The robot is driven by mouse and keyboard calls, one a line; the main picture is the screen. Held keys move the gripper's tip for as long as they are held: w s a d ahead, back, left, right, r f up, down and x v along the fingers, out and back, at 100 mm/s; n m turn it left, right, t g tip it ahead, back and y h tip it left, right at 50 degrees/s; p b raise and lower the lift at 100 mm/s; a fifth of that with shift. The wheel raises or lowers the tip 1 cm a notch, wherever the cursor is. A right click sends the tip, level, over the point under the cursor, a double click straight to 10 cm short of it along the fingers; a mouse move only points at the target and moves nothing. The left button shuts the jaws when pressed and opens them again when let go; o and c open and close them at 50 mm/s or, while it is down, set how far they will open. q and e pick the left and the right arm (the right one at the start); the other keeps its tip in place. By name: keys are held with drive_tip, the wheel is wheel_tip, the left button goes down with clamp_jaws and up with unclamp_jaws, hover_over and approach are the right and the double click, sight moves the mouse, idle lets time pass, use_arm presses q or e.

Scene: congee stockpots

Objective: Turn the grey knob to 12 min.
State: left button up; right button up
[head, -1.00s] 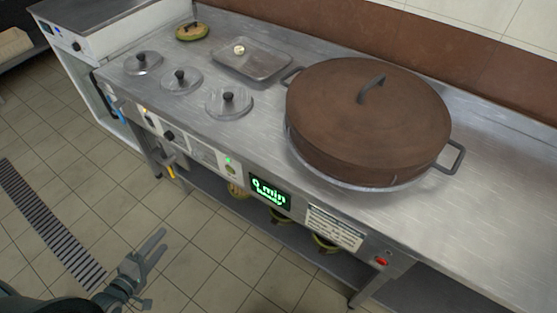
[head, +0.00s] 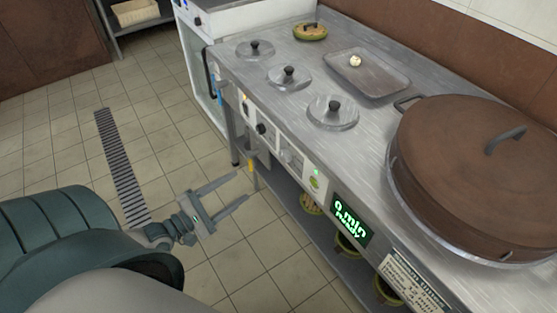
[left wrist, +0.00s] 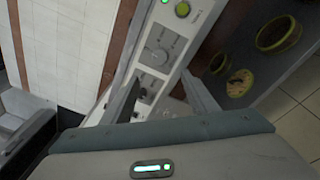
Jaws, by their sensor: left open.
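The grey knob (head: 289,156) is on the stove's front panel, between a black knob (head: 262,129) and a green light. A display (head: 351,220) with green digits reads 0 min ready. My left gripper (head: 240,187) is open and empty, in front of the panel and apart from the knob. In the left wrist view its two fingers (left wrist: 163,92) spread on either side of the panel's lower part. My right gripper is not in view.
A large brown lidded pot (head: 470,170) stands on the steel counter, with several small lids and a tray (head: 368,75) beside it. A printed card (head: 412,284) is on the front panel. Pots sit on the shelf below. The floor before the panel is clear.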

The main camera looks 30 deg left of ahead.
sight(282, 158)
use_arm(q)
drive_tip(key=x, duration=1.5)
drive_tip(key=shift+d, duration=0.1)
drive_tip(key=shift+w+d, duration=0.2)
drive_tip(key=shift+w, duration=0.75)
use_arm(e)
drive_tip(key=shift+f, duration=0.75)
use_arm(q)
drive_tip(key=c, duration=1.1)
drive_tip(key=shift+o, duration=0.2)
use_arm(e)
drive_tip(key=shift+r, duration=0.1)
